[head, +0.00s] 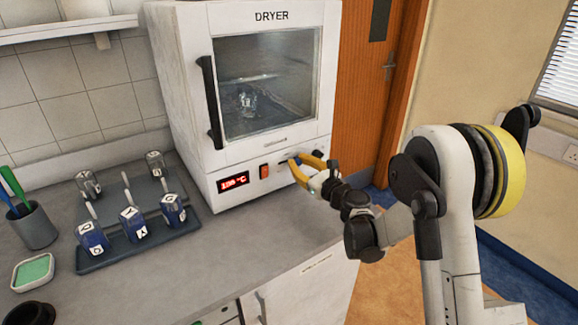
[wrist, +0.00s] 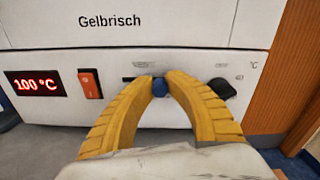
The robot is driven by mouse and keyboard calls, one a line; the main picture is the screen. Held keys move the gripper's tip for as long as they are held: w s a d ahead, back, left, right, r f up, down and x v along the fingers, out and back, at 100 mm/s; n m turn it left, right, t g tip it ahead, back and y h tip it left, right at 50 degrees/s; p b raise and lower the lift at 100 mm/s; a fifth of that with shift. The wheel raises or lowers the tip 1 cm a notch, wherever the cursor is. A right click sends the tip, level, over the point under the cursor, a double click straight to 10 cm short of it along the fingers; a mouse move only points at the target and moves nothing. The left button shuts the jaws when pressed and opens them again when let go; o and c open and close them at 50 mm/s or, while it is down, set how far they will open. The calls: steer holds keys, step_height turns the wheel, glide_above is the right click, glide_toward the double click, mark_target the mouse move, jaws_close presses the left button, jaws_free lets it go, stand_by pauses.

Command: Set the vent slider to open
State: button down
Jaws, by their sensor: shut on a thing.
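The vent slider (wrist: 160,88) is a small blue knob on the lower front panel of the white dryer (head: 185,90). A dark slot (wrist: 130,78) shows to the left of the knob; any slot to its right is hidden behind my finger. My gripper (wrist: 161,84) has two yellow fingers closed around the knob, one on each side. In the head view my gripper (head: 297,162) reaches the panel from the right, and the knob is hardly visible there. A small label (wrist: 143,65) above the slot is too blurred to read.
Left of the slider are an orange-red switch (wrist: 90,84) and a red display (wrist: 35,84) reading 100 °C. A black dial (wrist: 222,89) sits close on the right. A blue rack (head: 140,250) with labelled containers stands on the counter (head: 255,240), left of the dryer. The dryer door is shut.

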steer(key=c, duration=1.3)
jaws_free()
steer(key=shift+w+d, duration=0.15)
steer(key=shift+d, duration=0.15)
steer(key=shift+c, duration=0.2)
steer(key=shift+a, duration=0.1)
steer(key=v, duration=1.2)
